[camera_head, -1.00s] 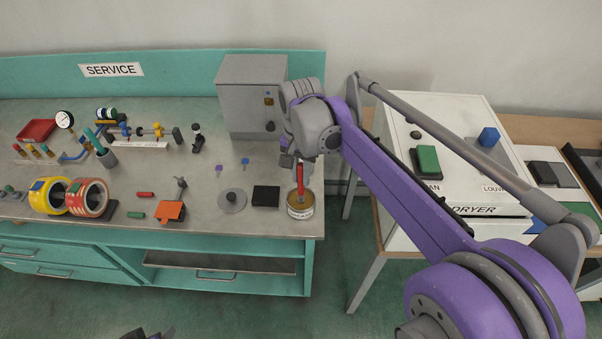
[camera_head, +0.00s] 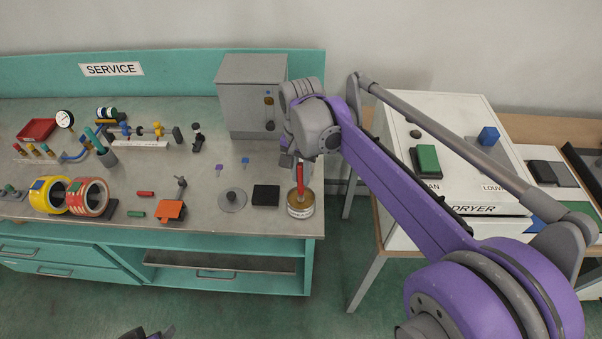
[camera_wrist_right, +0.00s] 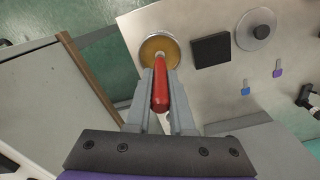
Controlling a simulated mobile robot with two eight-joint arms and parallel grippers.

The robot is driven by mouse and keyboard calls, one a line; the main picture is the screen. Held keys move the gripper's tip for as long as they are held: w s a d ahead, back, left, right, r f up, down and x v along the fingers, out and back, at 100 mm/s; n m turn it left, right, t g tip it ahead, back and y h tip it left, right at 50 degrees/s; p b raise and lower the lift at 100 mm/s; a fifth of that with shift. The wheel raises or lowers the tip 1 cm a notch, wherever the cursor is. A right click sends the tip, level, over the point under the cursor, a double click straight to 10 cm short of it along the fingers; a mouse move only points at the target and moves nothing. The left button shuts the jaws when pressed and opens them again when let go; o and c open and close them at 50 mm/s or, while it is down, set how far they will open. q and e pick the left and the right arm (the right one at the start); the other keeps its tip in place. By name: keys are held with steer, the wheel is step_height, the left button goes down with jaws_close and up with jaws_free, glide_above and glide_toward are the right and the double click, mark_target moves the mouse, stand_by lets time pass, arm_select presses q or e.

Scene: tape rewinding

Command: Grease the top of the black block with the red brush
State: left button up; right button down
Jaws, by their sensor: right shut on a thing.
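The red brush (camera_head: 300,176) stands about upright with its lower end in the round grease tin (camera_head: 300,208) near the bench's front right corner. My right gripper (camera_head: 298,160) is above the tin, shut on the brush handle. In the right wrist view the brush (camera_wrist_right: 161,90) lies between the fingers of my right gripper (camera_wrist_right: 162,85), and its tip reaches into the tin (camera_wrist_right: 160,50). The black block (camera_head: 266,195) lies flat on the bench just left of the tin. It also shows in the right wrist view (camera_wrist_right: 211,50). Of my left arm, only a dark bit shows at the bottom edge.
A grey disc with a knob (camera_head: 232,199) lies left of the block. A grey cabinet (camera_head: 250,100) stands behind. Tape rolls (camera_head: 88,197) and an orange piece (camera_head: 171,210) are further left. The white dryer (camera_head: 455,150) stands to the right across a gap.

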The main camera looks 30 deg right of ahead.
mark_target(301, 164)
steer(key=shift+r+p, duration=2.15)
steer(key=shift+r, duration=1.35)
arm_select(q)
steer(key=r, duration=0.2)
steer(key=w+r, duration=0.2)
steer(key=r, duration=0.1)
steer(key=shift+r, duration=0.3)
arm_select(e)
steer(key=shift+w, duration=0.1)
arm_select(q)
steer(key=shift+s, duration=0.15)
arm_select(e)
steer(key=shift+s+f, duration=0.1)
steer(key=shift+s, duration=0.1)
